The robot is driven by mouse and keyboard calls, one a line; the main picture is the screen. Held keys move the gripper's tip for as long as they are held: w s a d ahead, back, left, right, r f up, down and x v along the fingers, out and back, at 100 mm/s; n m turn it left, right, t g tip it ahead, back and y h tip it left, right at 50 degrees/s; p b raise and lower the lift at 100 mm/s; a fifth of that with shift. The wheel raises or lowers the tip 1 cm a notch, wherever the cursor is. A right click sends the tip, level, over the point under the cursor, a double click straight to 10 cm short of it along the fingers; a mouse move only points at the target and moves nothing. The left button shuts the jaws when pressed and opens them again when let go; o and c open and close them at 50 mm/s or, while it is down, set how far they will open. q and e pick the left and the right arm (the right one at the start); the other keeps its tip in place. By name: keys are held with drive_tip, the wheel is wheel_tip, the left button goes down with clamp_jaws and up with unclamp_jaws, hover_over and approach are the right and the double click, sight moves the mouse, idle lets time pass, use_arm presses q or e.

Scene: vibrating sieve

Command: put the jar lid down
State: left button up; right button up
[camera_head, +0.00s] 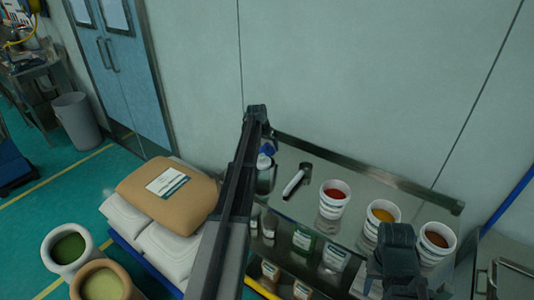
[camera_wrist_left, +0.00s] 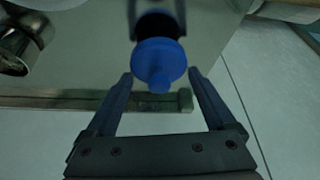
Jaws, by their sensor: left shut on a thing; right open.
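The blue jar lid (camera_wrist_left: 159,62) is between the fingers of my left gripper (camera_wrist_left: 160,80) in the left wrist view, over a shiny steel surface. My left gripper (camera_head: 258,112) is shut on it. In the head view a small blue patch (camera_head: 268,149) shows beside my left arm, above a dark glass jar (camera_head: 264,180) partly hidden by that arm. How far the lid is from the steel surface is hard to tell. My right gripper (camera_head: 397,238) is open at the lower right, in front of the cups.
The steel shelf top (camera_head: 320,170) carries a black-and-white tool (camera_head: 296,182) and white tubs with red (camera_head: 334,198), orange (camera_head: 381,215) and brown (camera_head: 437,240) contents. Jars stand on the level below. A raised back edge (camera_head: 380,178) runs along the wall.

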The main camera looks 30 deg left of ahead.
use_arm(q)
drive_tip(key=shift+f+b, duration=0.8)
drive_tip(key=shift+f, duration=0.45)
use_arm(e)
drive_tip(key=shift+f, duration=1.25)
use_arm(q)
drive_tip(key=shift+f, duration=0.2)
drive_tip(key=o, duration=1)
drive_tip(key=shift+r, duration=0.1)
use_arm(e)
drive_tip(key=shift+f, duration=0.1)
use_arm(q)
drive_tip(key=shift+r, duration=0.25)
drive_tip(key=p+v, duration=1.1)
drive_tip(key=shift+s+r, duration=0.2)
drive_tip(key=shift+r, duration=0.2)
use_arm(e)
wheel_tip(320, 180, up, 11)
